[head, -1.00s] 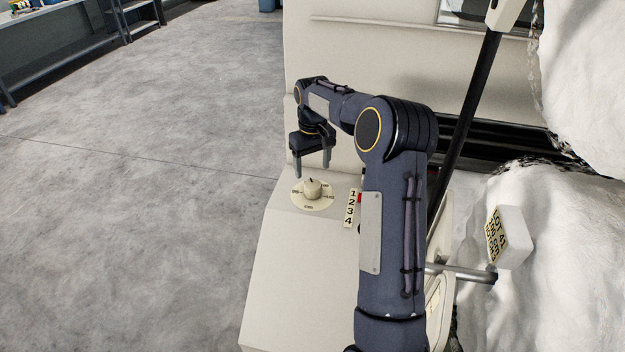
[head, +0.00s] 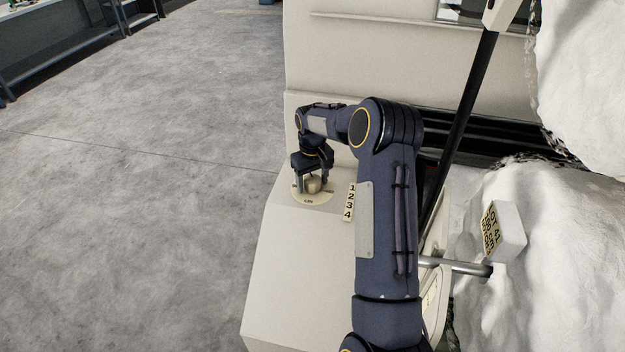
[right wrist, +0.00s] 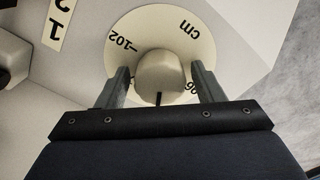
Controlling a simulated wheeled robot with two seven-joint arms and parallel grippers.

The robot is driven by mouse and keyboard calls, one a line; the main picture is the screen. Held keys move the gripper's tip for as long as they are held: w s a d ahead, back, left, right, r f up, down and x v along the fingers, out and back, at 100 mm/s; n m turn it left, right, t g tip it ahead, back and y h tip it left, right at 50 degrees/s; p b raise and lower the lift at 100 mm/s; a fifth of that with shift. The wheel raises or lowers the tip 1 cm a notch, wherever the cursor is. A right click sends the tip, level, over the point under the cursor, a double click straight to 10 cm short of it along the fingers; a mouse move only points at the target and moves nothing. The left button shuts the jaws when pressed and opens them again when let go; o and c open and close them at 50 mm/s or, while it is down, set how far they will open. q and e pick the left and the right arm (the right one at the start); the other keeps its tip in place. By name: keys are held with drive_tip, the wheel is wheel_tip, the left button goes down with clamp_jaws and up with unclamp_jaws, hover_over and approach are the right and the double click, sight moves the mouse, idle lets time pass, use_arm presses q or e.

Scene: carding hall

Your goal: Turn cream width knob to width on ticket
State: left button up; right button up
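The cream knob (head: 313,185) sits on a round cream dial plate (head: 308,200) on the machine's sloped top. In the right wrist view the knob (right wrist: 160,76) has a dark pointer line on the side toward my gripper. The dial there shows "cm", "102" and a partly hidden number. My right gripper (right wrist: 160,80) is open, with one finger on each side of the knob and small gaps showing. In the head view the right gripper (head: 312,180) is lowered around the knob. The ticket (head: 503,230) at right reads "LOT 41"; its smaller lines are hard to read. My left gripper is not in view.
A number strip reading 1 to 4 (head: 349,202) lies right of the dial. White fibre (head: 580,230) fills the right side, with a metal rod (head: 455,266) before it. A dark slanted bar (head: 470,110) stands behind my arm. Open floor (head: 130,230) lies left.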

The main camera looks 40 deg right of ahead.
drive_tip(key=c, duration=0.8)
drive_tip(key=shift+m, duration=0.4)
drive_tip(key=shift+m+b, duration=0.55)
drive_tip(key=shift+m, duration=0.45)
drive_tip(key=m, duration=0.2)
drive_tip(key=shift+m+b, duration=0.3)
drive_tip(key=shift+m, duration=0.1)
drive_tip(key=m, duration=0.3)
drive_tip(key=shift+m, duration=1.5)
